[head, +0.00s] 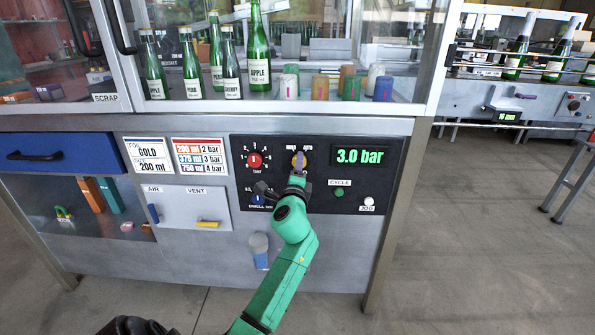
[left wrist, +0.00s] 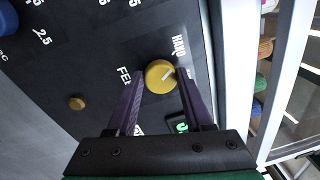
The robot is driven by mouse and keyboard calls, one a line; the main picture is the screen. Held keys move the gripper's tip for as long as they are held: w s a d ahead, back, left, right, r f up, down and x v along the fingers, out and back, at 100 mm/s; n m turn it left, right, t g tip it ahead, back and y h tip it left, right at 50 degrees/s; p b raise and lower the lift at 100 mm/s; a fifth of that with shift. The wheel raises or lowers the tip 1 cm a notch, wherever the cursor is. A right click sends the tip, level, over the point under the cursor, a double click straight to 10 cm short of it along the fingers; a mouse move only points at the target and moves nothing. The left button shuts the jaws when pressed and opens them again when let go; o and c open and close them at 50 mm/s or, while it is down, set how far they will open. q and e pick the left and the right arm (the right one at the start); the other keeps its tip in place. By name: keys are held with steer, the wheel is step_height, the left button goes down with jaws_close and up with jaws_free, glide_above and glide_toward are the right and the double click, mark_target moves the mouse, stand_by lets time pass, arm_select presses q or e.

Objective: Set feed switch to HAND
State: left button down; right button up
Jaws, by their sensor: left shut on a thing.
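The feed switch is a round yellow knob (head: 299,158) on the black control panel (head: 330,200), left of the green "3.0 bar" display. In the left wrist view the knob (left wrist: 160,76) carries a white pointer mark that slants toward the upper right of the picture. The HAND label (left wrist: 178,46) is just above it there, and the FEED label (left wrist: 125,75) is to its left. My left gripper (head: 298,168) is shut on the knob, with its purple fingers (left wrist: 163,92) on either side. My arm hides part of the panel below it. My right gripper is not in view.
A red knob (head: 254,160) sits left of the switch. A green CYCLE button (head: 339,192) and a white JOG button (head: 368,202) are to the right. AIR and VENT levers (head: 208,224) are at lower left. Green bottles (head: 258,50) stand behind glass above.

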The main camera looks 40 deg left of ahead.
arm_select(q)
steer(key=shift+f+n, duration=0.1)
steer(key=shift+n, duration=0.3)
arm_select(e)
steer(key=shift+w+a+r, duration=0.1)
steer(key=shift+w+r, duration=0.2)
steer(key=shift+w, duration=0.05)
arm_select(q)
steer(key=shift+c, duration=1.5)
jaws_free()
steer(key=r+v, duration=0.1)
steer(key=v, duration=1.3)
steer(key=shift+s+d+f+b, duration=0.2)
steer(key=shift+f+b, duration=0.15)
steer(key=shift+f, duration=0.15)
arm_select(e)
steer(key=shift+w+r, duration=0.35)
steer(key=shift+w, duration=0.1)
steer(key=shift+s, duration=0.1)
